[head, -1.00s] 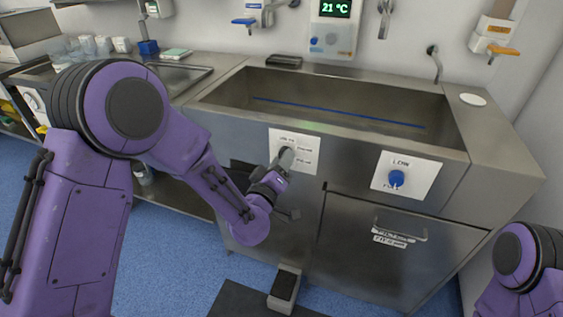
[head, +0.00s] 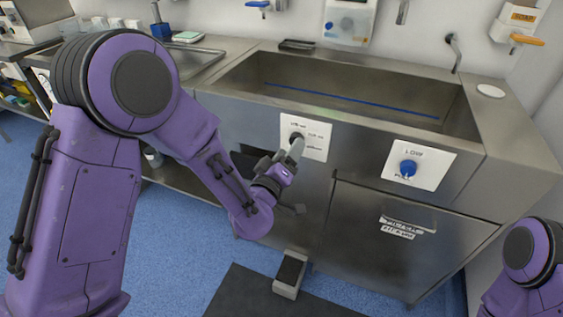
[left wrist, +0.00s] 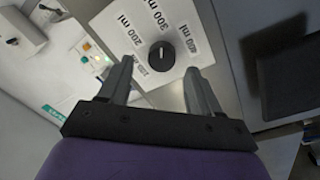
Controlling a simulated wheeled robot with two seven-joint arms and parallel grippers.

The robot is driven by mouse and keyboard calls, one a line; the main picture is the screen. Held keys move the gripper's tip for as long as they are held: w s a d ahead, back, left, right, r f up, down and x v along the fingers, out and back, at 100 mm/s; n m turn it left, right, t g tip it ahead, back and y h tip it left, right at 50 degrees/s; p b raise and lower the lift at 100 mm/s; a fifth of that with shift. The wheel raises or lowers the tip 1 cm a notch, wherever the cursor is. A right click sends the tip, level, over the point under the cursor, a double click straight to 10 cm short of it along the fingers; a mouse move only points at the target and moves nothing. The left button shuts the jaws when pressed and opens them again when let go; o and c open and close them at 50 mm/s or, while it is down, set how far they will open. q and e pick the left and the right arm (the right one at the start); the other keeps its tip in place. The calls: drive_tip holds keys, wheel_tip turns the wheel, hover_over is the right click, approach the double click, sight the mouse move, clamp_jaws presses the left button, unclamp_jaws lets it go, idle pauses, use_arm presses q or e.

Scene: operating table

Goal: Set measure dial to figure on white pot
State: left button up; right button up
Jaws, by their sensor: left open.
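The measure dial is a round black knob (left wrist: 161,56) on a white panel, clearest in the left wrist view. "200 ml", "300 ml" and a third, blurrier ml label surround it. Its pale mark points up in that picture, roughly towards "300 ml". My left gripper (left wrist: 160,74) is open, with one finger on each side of the knob and no clear contact. In the head view the dial's white panel (head: 316,141) is on the sink front, and the left gripper (head: 295,152) partly covers the knob. I cannot make out a white pot with a figure.
A blue knob (head: 408,169) on a "LOW" panel is to the right. The steel sink (head: 470,140) is above, with a cabinet door (head: 370,250) below. A pedal (head: 290,274) stands on the floor. Small pale containers (head: 105,23) stand on the left counter.

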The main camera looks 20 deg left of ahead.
use_arm(q)
drive_tip(key=s, duration=0.8)
drive_tip(key=shift+a, duration=0.25)
drive_tip(key=shift+f, duration=0.1)
